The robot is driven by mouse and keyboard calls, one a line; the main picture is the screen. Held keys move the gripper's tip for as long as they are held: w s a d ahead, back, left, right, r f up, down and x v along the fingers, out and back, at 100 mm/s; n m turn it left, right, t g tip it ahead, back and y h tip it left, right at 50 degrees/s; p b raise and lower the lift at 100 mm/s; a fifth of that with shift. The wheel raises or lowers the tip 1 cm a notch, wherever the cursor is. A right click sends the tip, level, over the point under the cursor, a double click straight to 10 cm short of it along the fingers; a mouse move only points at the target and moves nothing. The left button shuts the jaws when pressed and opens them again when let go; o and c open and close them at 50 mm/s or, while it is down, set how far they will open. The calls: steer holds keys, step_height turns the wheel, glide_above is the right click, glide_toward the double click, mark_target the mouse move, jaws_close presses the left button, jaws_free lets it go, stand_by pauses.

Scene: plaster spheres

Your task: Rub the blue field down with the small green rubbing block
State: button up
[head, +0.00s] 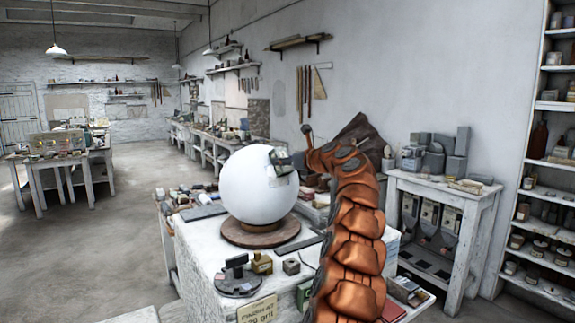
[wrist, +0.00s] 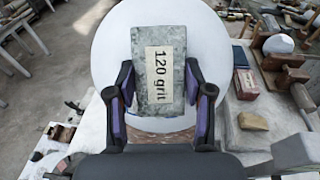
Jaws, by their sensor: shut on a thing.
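A large white sphere (head: 258,188) sits on a round brown wooden stand (head: 250,236) on a white worktable (head: 203,262). I see no clearly blue field on the sphere's visible side. My gripper (wrist: 160,88) is shut on a grey-green mottled block (wrist: 146,42) with a pale label reading "120 grit". In the head view the block (head: 280,160) is at the sphere's upper right side, and I cannot tell if it touches. In the wrist view the sphere (wrist: 113,52) fills the background behind the block, which hides its middle.
Small blocks and a dark round-based stand (head: 238,280) are on the table's front. A card (head: 258,309) ending in "grit" hangs at the front edge. A side table (head: 440,195) with grey blocks and a shelf unit (head: 545,160) stand at right. Floor is open at left.

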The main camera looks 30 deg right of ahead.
mark_target(288, 173)
steer(key=shift+s+d+f+b, duration=0.1)
steer(key=shift+s+f+b, duration=0.35)
steer(key=shift+f, duration=0.15)
steer(key=shift+s+a+f+b, duration=0.1)
steer(key=shift+s+f+b, duration=0.2)
steer(key=shift+f+b, duration=0.3)
steer(key=shift+s+d+f+b, duration=0.1)
steer(key=shift+s+f+b, duration=0.3)
steer(key=shift+f, duration=0.25)
steer(key=shift+w+r+p, duration=0.6)
steer(key=shift+r+p, duration=0.35)
steer(key=shift+p, duration=0.55)
steer(key=shift+w+a+r, duration=0.2)
steer(key=shift+w+r, duration=0.35)
steer(key=shift+r, duration=0.35)
steer(key=shift+s+d+f+b, duration=0.15)
steer(key=shift+s+f+b, duration=0.25)
steer(key=shift+s+b, duration=0.3)
steer(key=shift+s+f, duration=0.1)
steer(key=shift+s, duration=0.35)
